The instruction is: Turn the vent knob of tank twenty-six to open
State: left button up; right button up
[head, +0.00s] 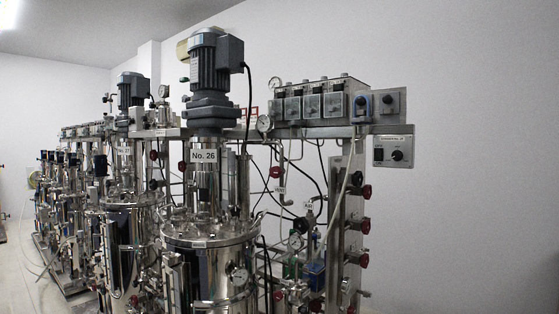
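Tank twenty-six (210,240) is the large polished steel vessel in the middle front. It carries a white "No. 26" label (204,156) and a grey motor (215,65) on top. Several dark red round knobs (364,225) run down the steel upright right of the tank. Another red knob (275,172) sits on the piping between them. Neither gripper is in view.
Pipes, hoses and gauges (238,277) crowd the tank's front and right side. A second motor-topped tank (130,230) and more skids stand in a row to the left. The white wall right of the frame is bare, and pale floor (15,275) shows at lower left.

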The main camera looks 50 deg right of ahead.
aim_at(275, 172)
jog(key=k+l+z, duration=0.1)
jog(key=z, duration=0.4)
jog(key=l+z, duration=0.2)
jog(key=z, duration=0.3)
jog(key=l+z, duration=0.2)
jog(key=z, duration=0.3)
